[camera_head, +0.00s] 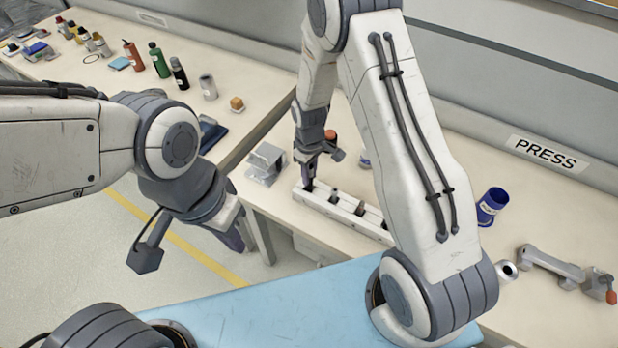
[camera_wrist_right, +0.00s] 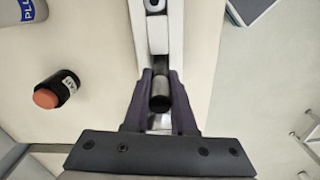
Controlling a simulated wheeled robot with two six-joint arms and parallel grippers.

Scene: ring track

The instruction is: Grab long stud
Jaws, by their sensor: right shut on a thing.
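A white slotted rack (camera_head: 322,205) lies on the bench and also runs up the right wrist view (camera_wrist_right: 157,34). My right gripper (camera_head: 314,180) points down at the rack's left end, with its fingers (camera_wrist_right: 161,100) shut on a dark cylindrical stud (camera_wrist_right: 160,88). The stud's lower part is hidden, so its length cannot be told. More dark pieces (camera_head: 360,209) sit in other slots of the rack. My left gripper (camera_head: 238,238) hangs over the floor in front of the benches, away from the rack. Its fingers are partly hidden, so I cannot tell whether it is open.
A black bottle with an orange cap (camera_wrist_right: 58,90) stands beside the rack. A grey metal bracket (camera_head: 265,162) is left of it. Several bottles (camera_head: 160,60) stand on the left bench.

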